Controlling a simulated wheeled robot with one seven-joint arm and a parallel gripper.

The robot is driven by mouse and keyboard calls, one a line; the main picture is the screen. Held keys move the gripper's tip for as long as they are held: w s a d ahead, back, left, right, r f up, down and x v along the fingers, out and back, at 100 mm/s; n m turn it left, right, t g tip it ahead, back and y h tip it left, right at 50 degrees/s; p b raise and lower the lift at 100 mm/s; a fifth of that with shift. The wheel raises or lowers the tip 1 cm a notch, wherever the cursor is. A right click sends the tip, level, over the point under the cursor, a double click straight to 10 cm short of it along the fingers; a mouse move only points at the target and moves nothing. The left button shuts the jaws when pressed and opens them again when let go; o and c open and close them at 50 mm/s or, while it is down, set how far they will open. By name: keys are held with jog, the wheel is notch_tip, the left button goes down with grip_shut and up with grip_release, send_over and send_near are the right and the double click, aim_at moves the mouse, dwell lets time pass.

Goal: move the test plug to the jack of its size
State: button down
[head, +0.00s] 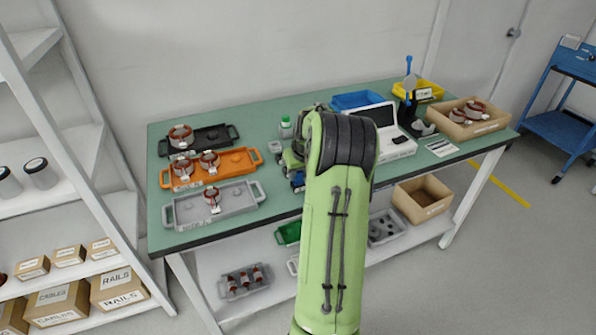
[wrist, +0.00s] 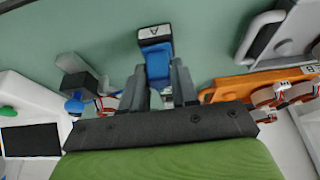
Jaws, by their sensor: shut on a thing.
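In the wrist view my gripper (wrist: 160,76) is shut on a blue piece (wrist: 158,58), which I take to be the test plug. In the head view my arm hides most of this area, and the jacks cannot be made out.
The green bench (head: 260,210) holds black (head: 215,137), orange (head: 235,160) and grey (head: 235,193) trays with copper-wound stators. A white tester (head: 396,146) stands right of my arm, and a cardboard box (head: 490,125) with stators at the right end.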

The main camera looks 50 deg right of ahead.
jog(key=c, duration=0.8)
grip_release()
jog(key=shift+r, duration=0.15)
jog(key=p+v, duration=0.4)
jog(key=v, duration=1.1)
jog(key=shift+r, duration=0.25)
